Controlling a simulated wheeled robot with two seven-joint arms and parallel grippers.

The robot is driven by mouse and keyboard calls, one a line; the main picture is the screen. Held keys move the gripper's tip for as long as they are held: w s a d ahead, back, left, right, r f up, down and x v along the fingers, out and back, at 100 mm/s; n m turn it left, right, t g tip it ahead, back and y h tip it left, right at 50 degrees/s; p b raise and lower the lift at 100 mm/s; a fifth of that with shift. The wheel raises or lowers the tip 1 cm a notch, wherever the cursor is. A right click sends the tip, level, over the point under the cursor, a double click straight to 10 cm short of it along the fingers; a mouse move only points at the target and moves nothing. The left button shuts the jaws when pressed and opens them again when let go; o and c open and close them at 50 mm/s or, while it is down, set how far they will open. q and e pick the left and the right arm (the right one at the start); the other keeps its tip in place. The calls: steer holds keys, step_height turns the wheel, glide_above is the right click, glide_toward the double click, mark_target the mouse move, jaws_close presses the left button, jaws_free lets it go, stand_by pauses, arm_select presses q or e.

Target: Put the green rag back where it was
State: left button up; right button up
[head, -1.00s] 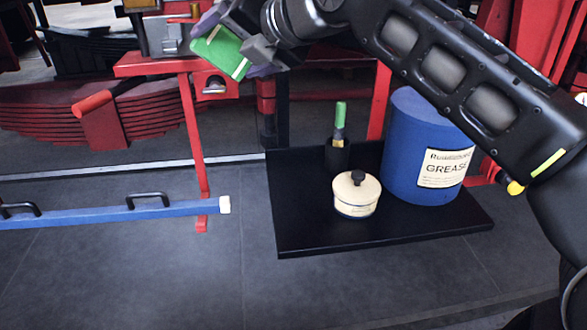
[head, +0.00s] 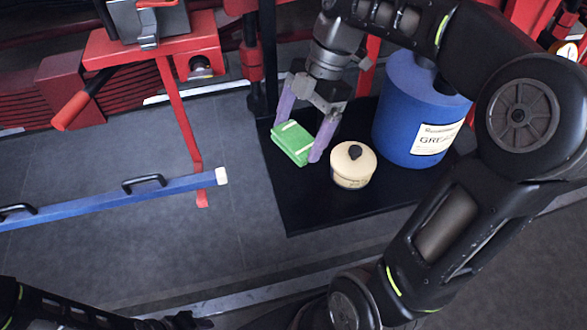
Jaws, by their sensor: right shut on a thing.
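The green rag (head: 291,144) is a folded block with pale stripes. My right gripper (head: 301,137), with purple fingers, is shut on it and points down. The rag shows over the left part of the black tray (head: 310,208), left of a cream lidded pot (head: 352,172). I cannot tell whether the rag touches the tray. Part of my left arm shows at the lower left edge, but its gripper fingers do not show.
A blue grease drum (head: 408,112) stands on the tray at the right, close to the pot. A red stand (head: 181,115) with a vise is at the upper left. A blue bar with black handles (head: 105,196) lies left. The tray's front left is bare.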

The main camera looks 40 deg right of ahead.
steer(key=shift+f, duration=0.15)
step_height(320, 180, down, 6)
steer(key=shift+w, duration=0.1)
steer(key=shift+f+p, duration=0.35)
steer(key=shift+f, duration=1.55)
steer(key=o, duration=1)
steer(key=shift+o, duration=0.2)
steer(key=shift+r, duration=0.15)
